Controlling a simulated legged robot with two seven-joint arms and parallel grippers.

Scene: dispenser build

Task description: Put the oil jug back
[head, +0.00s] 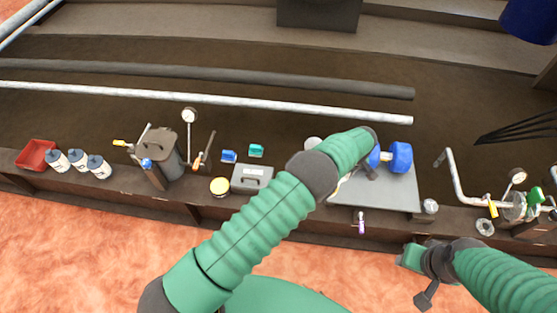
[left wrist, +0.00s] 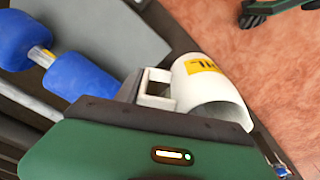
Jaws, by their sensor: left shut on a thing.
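The oil jug (left wrist: 205,82) is white with a yellow label and lies tilted in the left wrist view, its open end toward the lower right. Its square handle (left wrist: 154,92) is at the dark jaws of my left gripper (left wrist: 138,90), which is shut on it. In the head view my left gripper (head: 368,172) is over the grey board, and the jug is mostly hidden behind my arm. My right gripper (head: 420,272) hangs in front of the bench edge at the lower right; I cannot tell its jaw state, and no held thing is visible.
The grey board (head: 392,193) carries a blue dumbbell-shaped part (head: 401,157). Pipes and gauges (head: 517,177) stand right.

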